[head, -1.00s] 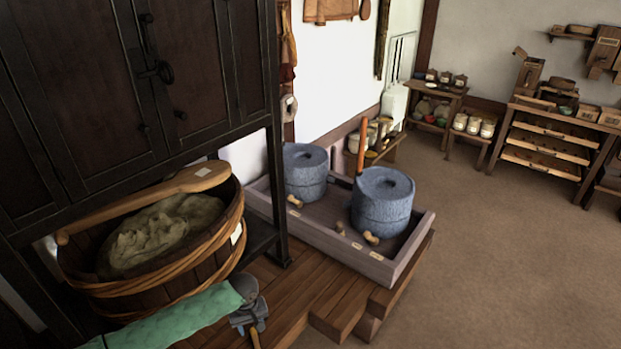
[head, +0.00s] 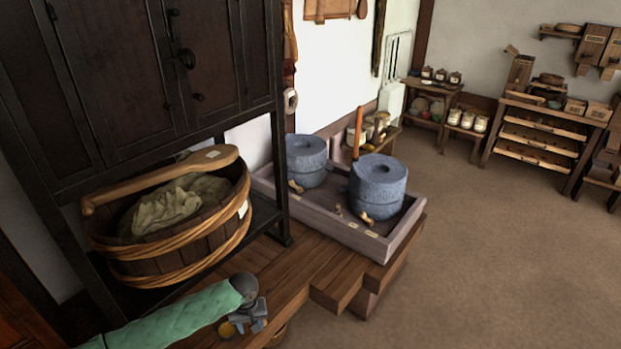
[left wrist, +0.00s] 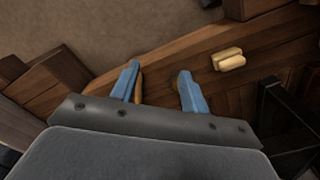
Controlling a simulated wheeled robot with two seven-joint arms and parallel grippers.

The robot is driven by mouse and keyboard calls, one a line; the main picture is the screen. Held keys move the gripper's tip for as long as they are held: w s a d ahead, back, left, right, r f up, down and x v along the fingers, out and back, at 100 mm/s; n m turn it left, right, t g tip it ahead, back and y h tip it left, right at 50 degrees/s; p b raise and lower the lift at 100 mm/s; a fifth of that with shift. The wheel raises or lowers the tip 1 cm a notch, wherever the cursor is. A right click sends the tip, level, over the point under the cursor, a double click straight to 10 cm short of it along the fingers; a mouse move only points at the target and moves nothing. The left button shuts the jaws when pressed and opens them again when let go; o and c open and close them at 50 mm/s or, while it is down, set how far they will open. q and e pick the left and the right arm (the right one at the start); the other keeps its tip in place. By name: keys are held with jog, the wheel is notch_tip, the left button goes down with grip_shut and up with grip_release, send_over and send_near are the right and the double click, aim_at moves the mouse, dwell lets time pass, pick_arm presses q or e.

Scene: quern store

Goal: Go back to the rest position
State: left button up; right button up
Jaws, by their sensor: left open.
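My left arm, in a green sleeve, comes in at the bottom left of the head view. Its gripper (head: 250,322) is over the wooden platform (head: 262,262), in front of the wooden tub (head: 185,238). My right gripper is in neither view.
A dark cabinet (head: 130,75) stands over the tub, which holds a cloth-like heap and a wooden paddle (head: 165,176). Two stone querns (head: 378,187) (head: 306,160) sit in a wooden tray (head: 352,235) on the platform. Open floor (head: 470,260) lies to the right; shelves (head: 540,140) stand behind.

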pick_arm(q)
jog(key=w+d+r+m+t, duration=0.2)
jog(key=r+m, duration=0.3)
jog(key=r, duration=0.2)
jog(key=w+d+r+m+t, duration=0.2)
jog(key=r+m, duration=0.3)
jog(key=r, duration=0.3)
jog(key=s+d+r+m+t+h+b, duration=0.1)
jog(key=s+d+r+t+b, duration=0.15)
jog(key=s+d+r, duration=0.4)
jog(key=s+a+f+n+g+b, duration=0.1)
jog(key=s+a+f+n, duration=0.1)
jog(key=s+f, duration=0.4)
jog(key=s+a+f+n+g+b, duration=0.1)
jog(key=s+f, duration=0.5)
jog(key=s, duration=0.9)
jog(key=s+a+f+n+g+b, duration=0.2)
jog(key=s+f, duration=0.4)
jog(key=s, duration=0.5)
jog(key=shift+a+n+h+b, duration=0.4)
jog(key=shift+b, duration=0.1)
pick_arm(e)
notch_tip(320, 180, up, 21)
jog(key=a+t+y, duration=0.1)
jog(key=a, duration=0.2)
pick_arm(q)
jog(key=shift+s+f, duration=0.1)
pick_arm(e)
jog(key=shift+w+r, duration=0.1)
